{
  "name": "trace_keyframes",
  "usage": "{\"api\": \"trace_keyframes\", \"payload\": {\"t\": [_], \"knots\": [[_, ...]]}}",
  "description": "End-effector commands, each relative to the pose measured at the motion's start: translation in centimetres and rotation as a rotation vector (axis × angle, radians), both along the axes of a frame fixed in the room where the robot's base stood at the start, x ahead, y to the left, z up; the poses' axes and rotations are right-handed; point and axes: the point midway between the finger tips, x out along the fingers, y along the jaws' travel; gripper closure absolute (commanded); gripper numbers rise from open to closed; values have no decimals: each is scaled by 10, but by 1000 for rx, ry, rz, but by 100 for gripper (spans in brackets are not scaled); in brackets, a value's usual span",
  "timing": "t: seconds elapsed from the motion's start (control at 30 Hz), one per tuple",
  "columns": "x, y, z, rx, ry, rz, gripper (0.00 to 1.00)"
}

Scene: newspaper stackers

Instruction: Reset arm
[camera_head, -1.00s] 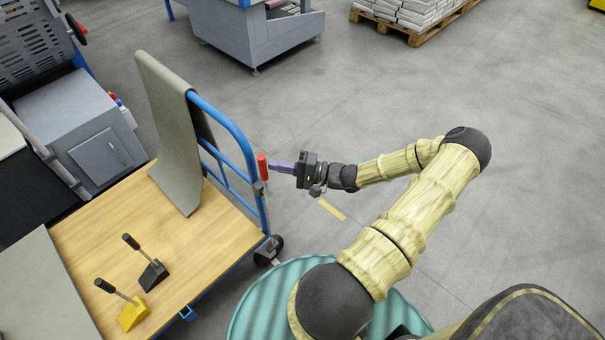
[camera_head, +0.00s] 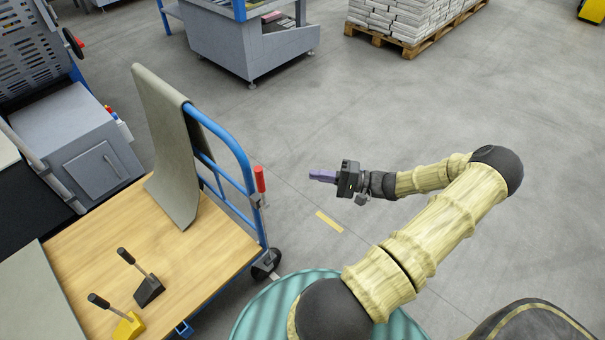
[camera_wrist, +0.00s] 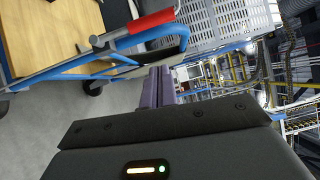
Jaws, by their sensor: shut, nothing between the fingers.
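My gripper (camera_head: 322,176) is held out to the left over the grey floor, at the end of my bent arm. Its purple fingers are together with nothing between them. In the wrist view the fingers (camera_wrist: 158,88) also show side by side and empty. A red handle (camera_head: 260,179) on the blue cart rail (camera_head: 238,158) is to the left of the fingertips, with a clear gap between them in the head view.
The wooden cart (camera_head: 200,262) carries a grey draped sheet (camera_head: 168,150), a black wedge (camera_head: 148,290) and a yellow wedge (camera_head: 128,327), both with handles. A grey machine (camera_head: 245,50) and a pallet of stacked papers (camera_head: 400,44) stand at the back.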

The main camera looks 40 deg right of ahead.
Motion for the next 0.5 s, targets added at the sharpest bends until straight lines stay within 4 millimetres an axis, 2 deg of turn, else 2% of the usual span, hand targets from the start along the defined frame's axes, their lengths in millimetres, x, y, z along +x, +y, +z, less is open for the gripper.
{"api": "trace_keyframes", "payload": {"t": [0.13, 0.5], "knots": [[-7, -7, 0, 0, 0, 0, 100], [-8, -7, 0, 1, -1, 0, 100]]}}
